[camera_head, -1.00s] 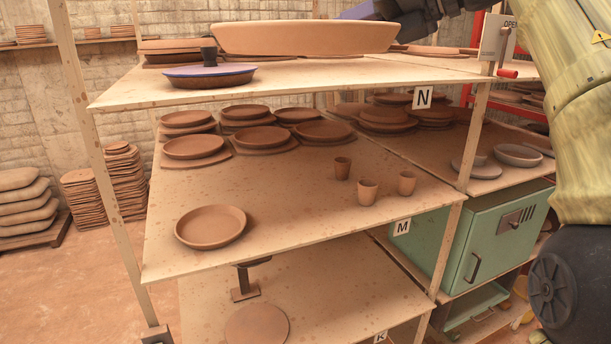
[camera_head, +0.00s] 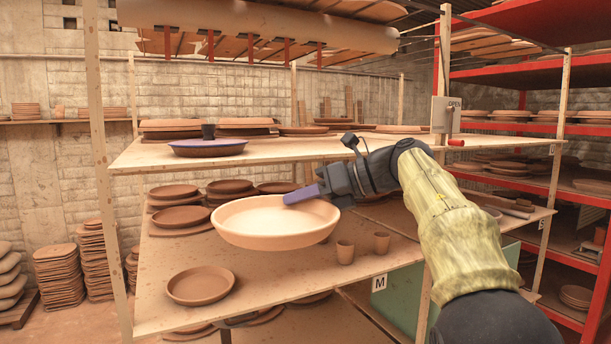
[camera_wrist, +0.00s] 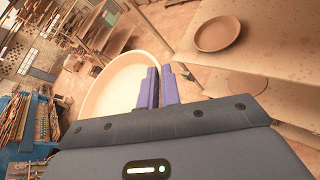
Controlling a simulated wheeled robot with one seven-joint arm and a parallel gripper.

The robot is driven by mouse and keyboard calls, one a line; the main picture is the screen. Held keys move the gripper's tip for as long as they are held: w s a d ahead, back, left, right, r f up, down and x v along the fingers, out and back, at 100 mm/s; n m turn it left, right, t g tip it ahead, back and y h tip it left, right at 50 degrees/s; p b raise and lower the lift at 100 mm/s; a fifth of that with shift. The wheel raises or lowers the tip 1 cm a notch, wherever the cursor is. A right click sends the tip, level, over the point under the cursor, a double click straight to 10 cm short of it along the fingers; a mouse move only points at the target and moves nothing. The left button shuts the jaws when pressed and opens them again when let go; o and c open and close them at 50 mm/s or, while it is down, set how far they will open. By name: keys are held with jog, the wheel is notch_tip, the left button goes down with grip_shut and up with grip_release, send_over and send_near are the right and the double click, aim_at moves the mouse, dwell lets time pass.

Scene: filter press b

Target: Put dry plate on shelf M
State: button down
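In the wrist view, the purple fingers (camera_wrist: 158,88) close on the rim of the plate (camera_wrist: 112,92). The plate is held in the air before shelf M (camera_head: 262,272), the middle wooden shelf marked by label M (camera_head: 379,283). It hides part of the shelf's rear. A small brown plate (camera_head: 200,286) lies at shelf M's front left; it also shows in the wrist view (camera_wrist: 217,34).
Two small cups (camera_head: 345,252) stand on shelf M to the right. Stacked brown plates (camera_head: 180,216) fill its back left. The upper shelf (camera_head: 290,153) lies above, with a purple-rimmed plate (camera_head: 207,147). A wooden post (camera_head: 104,190) stands at left.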

jog(key=w+a+f+m+t+b, duration=0.1)
jog(key=w+f+b, duration=0.15)
jog(key=f, duration=0.95)
jog(key=w+a+f+m+t+h+b, duration=0.1)
jog(key=w+f, duration=0.3)
jog(key=f, duration=0.7)
jog(key=w+a+f+m+t+b, duration=0.15)
jog(key=w+f, duration=0.25)
jog(key=f, duration=0.8)
jog(key=s+d+f+m+t+h+b, duration=0.1)
jog(key=d+f+m+t+h+b, duration=0.15)
jog(key=f, duration=0.85)
jog(key=d+f+m+t+h+b, duration=0.15)
jog(key=d+f, duration=0.25)
jog(key=f, duration=0.7)
jog(key=s+d+f+m+t+h+b, duration=0.2)
jog(key=s+d+f+m+h, duration=0.2)
jog(key=d+f, duration=0.5)
jog(key=s+d+f+m+t+h+b, duration=0.1)
jog(key=s+d+f+m+h, duration=0.3)
jog(key=s+d+f, duration=0.5)
notch_tip(320, 180, down, 3)
jog(key=shift+s+d+r+t+h+b, duration=0.15)
jog(key=shift+s+t+h+b, duration=0.15)
jog(key=shift+b, duration=0.3)
jog(key=shift+w+d, duration=0.1)
